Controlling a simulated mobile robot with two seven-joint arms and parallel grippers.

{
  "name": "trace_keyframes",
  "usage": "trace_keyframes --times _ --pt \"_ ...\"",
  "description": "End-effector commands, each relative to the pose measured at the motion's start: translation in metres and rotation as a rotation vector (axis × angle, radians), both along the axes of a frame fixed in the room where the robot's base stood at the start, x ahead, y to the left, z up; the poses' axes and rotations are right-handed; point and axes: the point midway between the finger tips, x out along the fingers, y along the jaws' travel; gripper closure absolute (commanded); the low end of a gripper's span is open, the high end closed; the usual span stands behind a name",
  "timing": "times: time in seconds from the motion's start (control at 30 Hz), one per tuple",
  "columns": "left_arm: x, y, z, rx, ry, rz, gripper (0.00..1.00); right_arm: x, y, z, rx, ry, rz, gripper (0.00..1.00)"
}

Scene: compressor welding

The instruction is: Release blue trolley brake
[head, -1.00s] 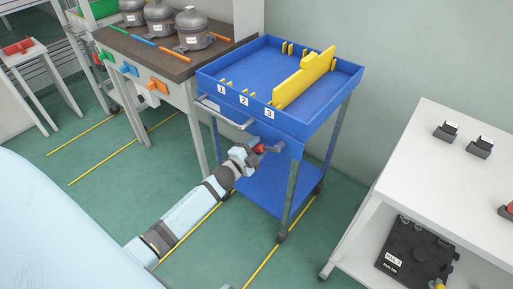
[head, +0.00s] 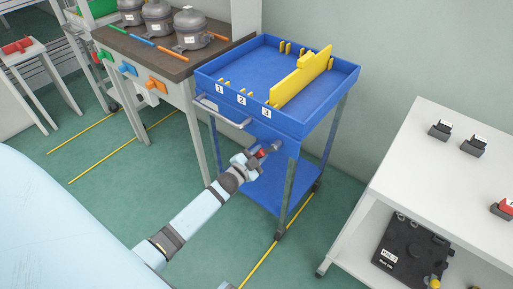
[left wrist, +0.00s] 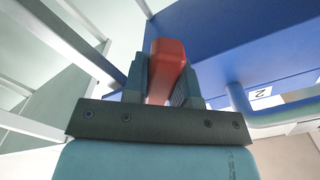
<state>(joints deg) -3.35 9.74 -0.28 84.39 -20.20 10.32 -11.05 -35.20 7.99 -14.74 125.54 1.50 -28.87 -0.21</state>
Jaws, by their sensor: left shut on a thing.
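The blue trolley (head: 225,72) stands in the middle of the head view, with slots labelled 1, 2 and 3 and a grey push handle (head: 222,112) on its front. The brake is a red-ended lever (head: 262,153) low on the trolley's front, below the top tray. My left gripper (head: 257,157) is at this lever. In the left wrist view, the red grip (left wrist: 167,68) sits between the two fingers of my left gripper (left wrist: 166,85), which are shut on it. The fingers hide part of the lever. My right gripper is not in view.
A workbench (head: 150,50) with several grey compressors stands left of the trolley. A white table (head: 440,165) with dark blocks stands at the right, a black case (head: 410,250) on its lower shelf. Yellow lines mark the green floor (head: 110,190).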

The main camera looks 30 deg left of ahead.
Motion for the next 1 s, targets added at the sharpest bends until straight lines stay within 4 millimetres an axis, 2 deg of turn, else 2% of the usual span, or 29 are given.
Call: trace_keyframes --times 0.5,0.8,1.0 --pt "-0.003 -0.037 -0.017 -0.468 0.039 0.000 1.00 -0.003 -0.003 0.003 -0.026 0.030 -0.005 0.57" --pt "-0.004 -0.051 -0.020 -0.645 0.053 0.000 1.00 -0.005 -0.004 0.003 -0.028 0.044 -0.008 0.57" --pt "-0.004 -0.056 -0.021 -0.703 0.056 -0.001 1.00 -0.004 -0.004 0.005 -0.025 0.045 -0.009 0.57"
